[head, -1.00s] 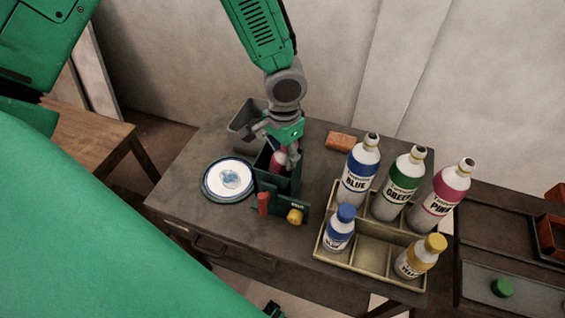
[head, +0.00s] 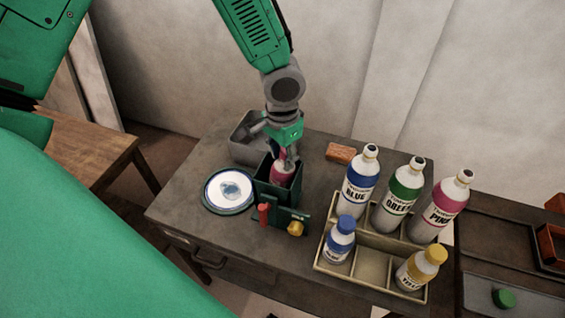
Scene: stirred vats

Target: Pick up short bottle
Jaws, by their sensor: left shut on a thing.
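My left gripper (head: 287,158) reaches down from the top into a dark green open box (head: 292,192) on the table. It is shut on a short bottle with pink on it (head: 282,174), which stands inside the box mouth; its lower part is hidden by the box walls. A short blue-capped bottle (head: 339,240) and a short yellow-capped bottle (head: 417,268) stand in the front compartments of a beige crate (head: 372,247). My right gripper does not show.
Tall blue (head: 359,184), green (head: 398,197) and pink (head: 441,208) bottles stand in the crate's back row. A round plate-like dish (head: 230,189) lies left of the box, a grey bin (head: 243,150) behind it, and an orange block (head: 341,152) at right.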

